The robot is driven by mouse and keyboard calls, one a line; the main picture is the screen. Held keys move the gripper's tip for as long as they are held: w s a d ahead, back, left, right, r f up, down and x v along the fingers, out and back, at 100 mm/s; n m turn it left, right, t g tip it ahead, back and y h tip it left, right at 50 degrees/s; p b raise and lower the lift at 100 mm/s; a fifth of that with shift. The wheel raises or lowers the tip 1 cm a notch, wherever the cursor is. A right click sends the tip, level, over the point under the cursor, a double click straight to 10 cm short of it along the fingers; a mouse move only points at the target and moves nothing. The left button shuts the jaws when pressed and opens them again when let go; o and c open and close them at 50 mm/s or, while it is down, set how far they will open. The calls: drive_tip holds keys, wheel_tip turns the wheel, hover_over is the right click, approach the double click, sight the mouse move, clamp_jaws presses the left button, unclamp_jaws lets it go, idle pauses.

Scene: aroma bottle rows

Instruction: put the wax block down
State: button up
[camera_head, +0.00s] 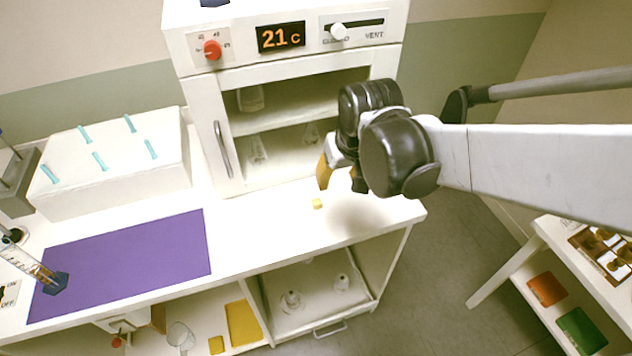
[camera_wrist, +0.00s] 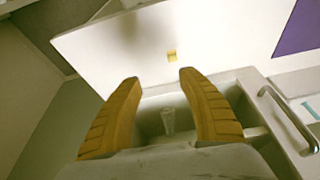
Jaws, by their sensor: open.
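The wax block (camera_head: 317,203) is a small yellow cube lying on the white bench top, in front of the oven-like cabinet. It also shows in the wrist view (camera_wrist: 172,56), beyond and between my fingertips. My gripper (camera_head: 341,178) is open, with its yellow fingers apart and nothing between them. It hangs above the bench near the cabinet front, to the right of the block in the head view. The gripper is apart from the block.
The white cabinet (camera_head: 227,85) reads 21 C and holds glassware. A purple mat (camera_head: 125,262) and a white box with teal strips (camera_head: 63,197) are at left. A grey handle (camera_head: 222,150) is on the cabinet's left. The bench's right edge is close to my gripper.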

approach(317, 201)
drive_tip(key=shift+n+g, duration=0.4)
drive_tip(key=shift+g, duration=0.1)
drive_tip(key=f, duration=0.1)
drive_tip(key=w+f+b, duration=0.1)
drive_tip(key=a+f+b, duration=0.1)
drive_tip(key=shift+w+f, duration=0.4)
drive_tip(key=b+x, duration=0.1)
drive_tip(key=x, duration=0.1)
drive_tip(key=b+x, duration=0.1)
drive_tip(key=x, duration=0.1)
drive_tip(key=b+x, duration=0.1)
drive_tip(key=x, duration=0.1)
drive_tip(key=shift+d, duration=0.3)
drive_tip(key=c, duration=0.9)
drive_tip(key=shift+r, duration=0.15)
